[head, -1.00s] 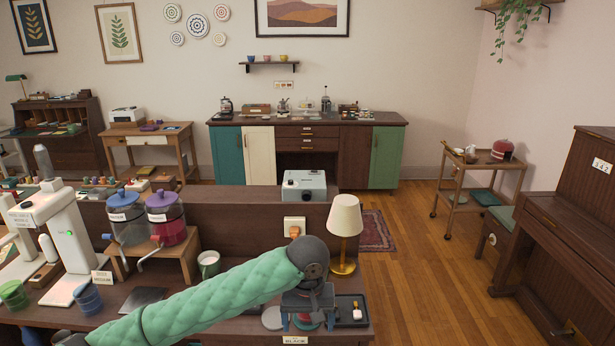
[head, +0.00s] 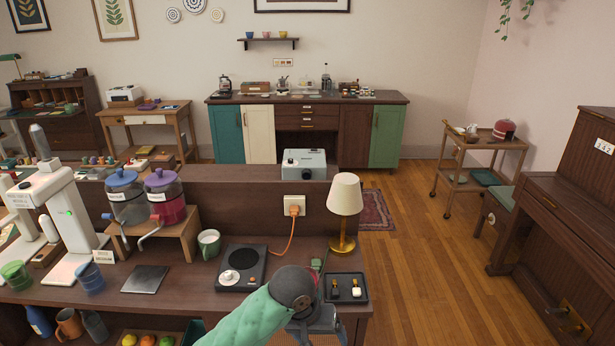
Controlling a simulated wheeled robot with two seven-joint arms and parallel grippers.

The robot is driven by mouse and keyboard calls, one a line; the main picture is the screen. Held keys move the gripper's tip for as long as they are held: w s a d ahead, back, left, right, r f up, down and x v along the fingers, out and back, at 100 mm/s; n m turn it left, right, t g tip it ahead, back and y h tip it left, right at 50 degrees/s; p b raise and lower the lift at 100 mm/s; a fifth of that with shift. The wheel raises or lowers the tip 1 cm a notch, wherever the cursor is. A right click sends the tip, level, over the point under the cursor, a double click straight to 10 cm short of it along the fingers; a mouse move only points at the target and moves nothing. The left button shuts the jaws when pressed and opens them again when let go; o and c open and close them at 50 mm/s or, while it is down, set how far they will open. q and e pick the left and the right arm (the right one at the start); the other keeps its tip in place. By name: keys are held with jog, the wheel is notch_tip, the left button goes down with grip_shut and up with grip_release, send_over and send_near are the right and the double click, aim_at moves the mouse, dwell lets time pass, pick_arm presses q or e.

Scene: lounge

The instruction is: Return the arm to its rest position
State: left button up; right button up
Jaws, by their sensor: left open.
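My left arm (head: 248,322), in a green quilted sleeve, comes up from the bottom edge. Its dark rounded wrist and grey left gripper (head: 318,328) are at the counter's front edge, low in the picture. The gripper is open; its fingertips are partly cut off by the bottom edge, and I see nothing held. The wrist lies in front of the counter just below a black hot plate (head: 259,271) and left of a small black tray (head: 361,281). My right gripper is not in view.
The wooden counter (head: 190,285) holds a lamp (head: 345,213), a mug (head: 209,243), two dispensers on a stand (head: 190,247), a white machine (head: 70,225) and cups. An orange cord runs from hot plate to socket (head: 295,205). Open floor (head: 430,270) lies right, before a piano (head: 560,230).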

pick_arm(q)
jog(key=s+a+f+t+y, duration=0.1)
jog(key=s+a+f+y, duration=0.1)
jog(key=s+a+f, duration=0.7)
jog(key=s+a+f+t+y, duration=0.15)
jog(key=s+a+f, duration=0.25)
jog(key=s+a, duration=0.95)
jog(key=s+f+x, duration=0.1)
jog(key=s+x, duration=0.1)
jog(key=x, duration=1.1)
jog(key=s+x, duration=0.2)
jog(key=x, duration=1.1)
jog(key=s+f+g, duration=0.1)
jog(key=s+f, duration=0.3)
jog(key=f, duration=0.7)
jog(key=s+f, duration=0.4)
jog(key=f, duration=0.8)
jog(key=shift+s+f+g+b, duration=0.15)
jog(key=shift+f+g+b, duration=0.05)
jog(key=shift+g+b, duration=0.15)
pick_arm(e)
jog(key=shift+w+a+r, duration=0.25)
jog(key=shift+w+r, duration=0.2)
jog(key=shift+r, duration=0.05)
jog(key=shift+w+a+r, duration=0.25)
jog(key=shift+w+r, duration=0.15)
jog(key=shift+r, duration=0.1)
pick_arm(q)
jog(key=shift+d+h, duration=0.1)
jog(key=shift+h, duration=0.15)
